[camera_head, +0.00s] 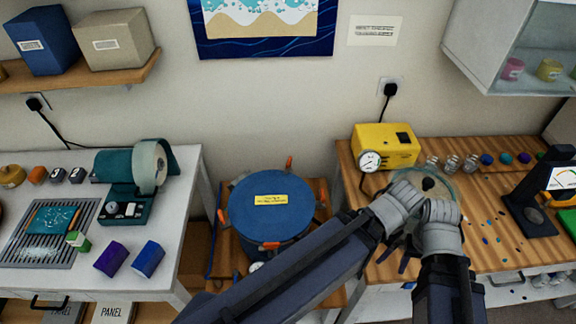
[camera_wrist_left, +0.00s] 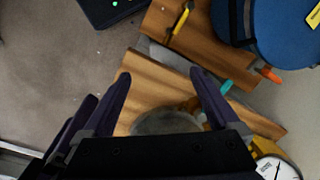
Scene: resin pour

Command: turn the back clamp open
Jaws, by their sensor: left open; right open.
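The blue pressure pot (camera_head: 268,206), with a yellow label on its lid, stands between the two tables. Its back clamp (camera_head: 289,163) has an orange handle that points up at the rear rim. Other orange clamp handles show at the front (camera_head: 270,245) and left (camera_head: 221,215). In the left wrist view the pot (camera_wrist_left: 285,30) is cut off at the upper right.
A yellow pump (camera_head: 385,147) with a gauge, a glass dish (camera_head: 432,182) and small jars stand on the right table. My left arm crosses in front of the pot.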

